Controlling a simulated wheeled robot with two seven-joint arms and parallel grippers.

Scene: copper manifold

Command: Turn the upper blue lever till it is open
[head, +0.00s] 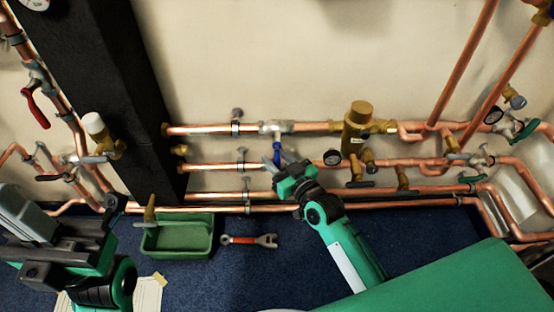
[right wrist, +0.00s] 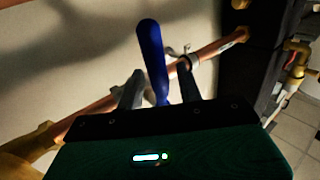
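The upper blue lever (head: 277,151) hangs down from a silver valve (head: 275,127) on the upper copper pipe in the head view. In the right wrist view the blue lever (right wrist: 153,55) stands between my two right fingers, its end reaching past them. My right gripper (head: 275,164) is at the lever, and the right wrist view also shows the gripper (right wrist: 158,85) with gaps beside the lever, so it looks open around it. Whether a finger touches the lever is unclear. My left gripper (head: 50,262) is at the lower left, away from the pipes; its fingers cannot be made out.
A second copper pipe (head: 215,167) runs just below the lever. A black post (head: 110,75) stands left. A green tray (head: 180,238) and a wrench (head: 250,240) lie on the blue floor.

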